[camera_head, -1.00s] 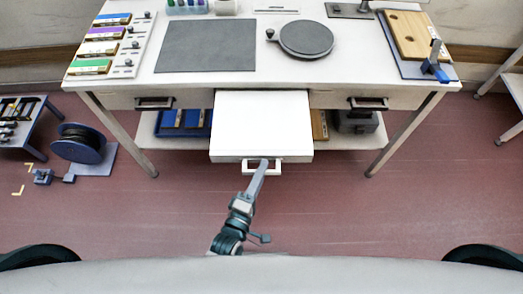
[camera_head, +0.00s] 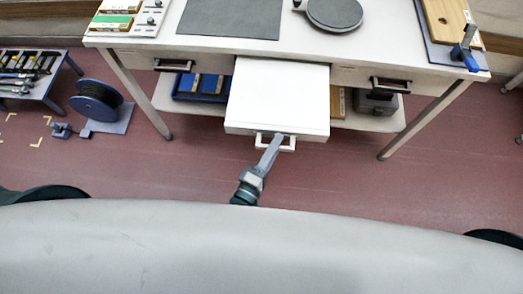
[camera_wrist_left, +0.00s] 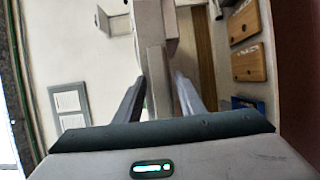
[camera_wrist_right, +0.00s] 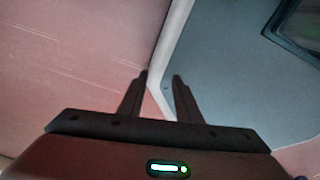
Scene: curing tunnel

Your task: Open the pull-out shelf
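The white pull-out shelf (camera_head: 277,95) stands out well past the front edge of the table, with a white handle (camera_head: 290,146) on its front. My left gripper (camera_head: 277,141) is at the handle in the head view. In the left wrist view its two fingers (camera_wrist_left: 160,80) stand apart, one on each side of a pale bar that looks like the handle. Narrow gaps show beside the bar, and I see no clear clamping. My right gripper (camera_wrist_right: 160,75) is open and empty, with floor and a grey surface behind it. It is not visible in the head view.
The table (camera_head: 330,55) has a dark-handled drawer on the left (camera_head: 174,66) and one on the right (camera_head: 390,85). Its lower shelf holds a blue bin (camera_head: 202,88). A cable reel (camera_head: 97,103) and a low tool table (camera_head: 30,80) stand left. Floor before the shelf is clear.

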